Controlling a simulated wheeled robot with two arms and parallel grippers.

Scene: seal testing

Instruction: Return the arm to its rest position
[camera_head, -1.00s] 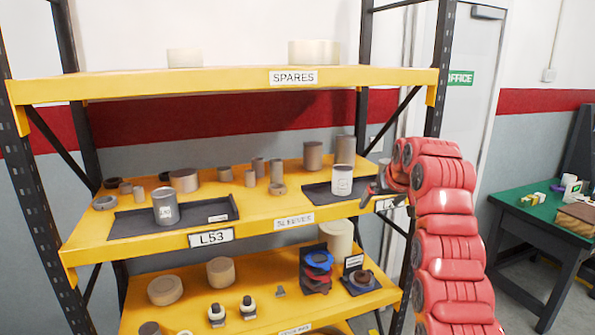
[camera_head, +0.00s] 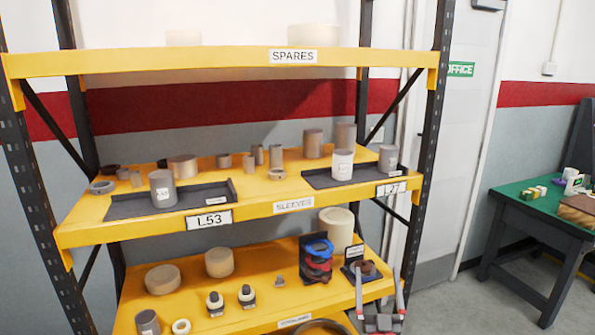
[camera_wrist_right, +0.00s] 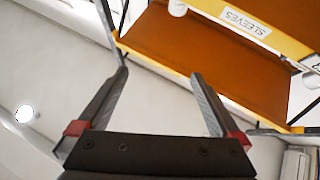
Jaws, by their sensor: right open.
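My right gripper (camera_head: 380,290) shows low in the head view, in front of the shelf unit's lower right corner. Its two fingers point up and stand apart, with nothing between them. In the right wrist view the gripper (camera_wrist_right: 160,95) is open and empty, with the underside of a shelf (camera_wrist_right: 190,50) beyond it. My right arm is otherwise out of the head picture. My left gripper is not in view.
The yellow middle shelf (camera_head: 262,200) holds dark trays with grey sleeves and a white one. The lower shelf (camera_head: 215,290) holds round parts and stacked coloured rings. A green-topped table (camera_head: 520,200) stands at the right, with open floor before it.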

